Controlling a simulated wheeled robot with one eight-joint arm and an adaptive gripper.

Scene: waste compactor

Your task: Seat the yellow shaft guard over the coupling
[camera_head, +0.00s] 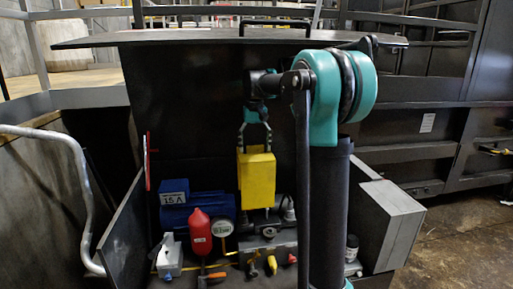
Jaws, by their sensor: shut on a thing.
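The yellow shaft guard (257,180) is a box-like cover that hangs upright below my gripper (256,146). My gripper points down and is shut on the guard's top. The guard is in front of the dark back panel, to the right of the blue motor (178,213). Its lower edge appears close to the pump parts (262,229). I cannot tell whether it touches them. The coupling is not clearly visible; the guard and the items in front seem to hide it.
A red bottle (199,232), a round gauge (222,228) and a grey switch box (168,256) stand in front of the motor. Several coloured valve handles (272,264) line the front. A grey box (392,222) is at the right. A dark lid (225,37) overhangs the bay.

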